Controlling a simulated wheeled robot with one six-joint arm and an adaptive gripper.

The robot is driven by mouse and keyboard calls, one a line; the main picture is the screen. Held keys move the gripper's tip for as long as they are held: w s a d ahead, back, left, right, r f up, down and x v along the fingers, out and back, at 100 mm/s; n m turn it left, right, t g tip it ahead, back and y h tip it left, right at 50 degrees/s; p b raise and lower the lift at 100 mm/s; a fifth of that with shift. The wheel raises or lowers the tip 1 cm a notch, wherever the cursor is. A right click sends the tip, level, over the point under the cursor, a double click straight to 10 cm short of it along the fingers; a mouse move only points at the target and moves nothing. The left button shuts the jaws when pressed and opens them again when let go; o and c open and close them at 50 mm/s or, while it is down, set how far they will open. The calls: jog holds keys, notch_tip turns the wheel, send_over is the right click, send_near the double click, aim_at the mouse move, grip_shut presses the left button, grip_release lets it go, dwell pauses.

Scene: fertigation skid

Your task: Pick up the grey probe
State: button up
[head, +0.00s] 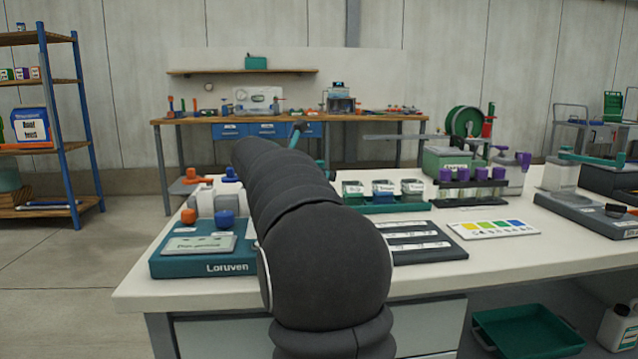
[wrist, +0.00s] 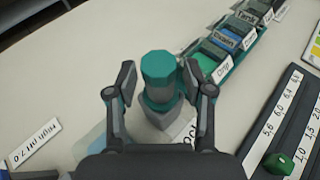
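A grey piece with a teal faceted top (wrist: 158,68) and a teal collar stands in the middle of the wrist view; I cannot tell for sure that it is the grey probe. My gripper (wrist: 158,82) is open, with one dark finger on each side of the teal top. A narrow gap shows between the top and each finger. In the head view my arm hides this spot and most of my gripper.
A green rack (head: 390,206) of labelled jars stands close by. A black numbered board (head: 425,240) with a green peg (wrist: 278,163) lies to the right. A teal Laruven unit (head: 205,264) with orange and blue knobs is at the table's left end. A colour card (head: 495,229) lies further right.

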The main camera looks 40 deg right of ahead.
grip_shut()
jog(key=shift+r, duration=0.15)
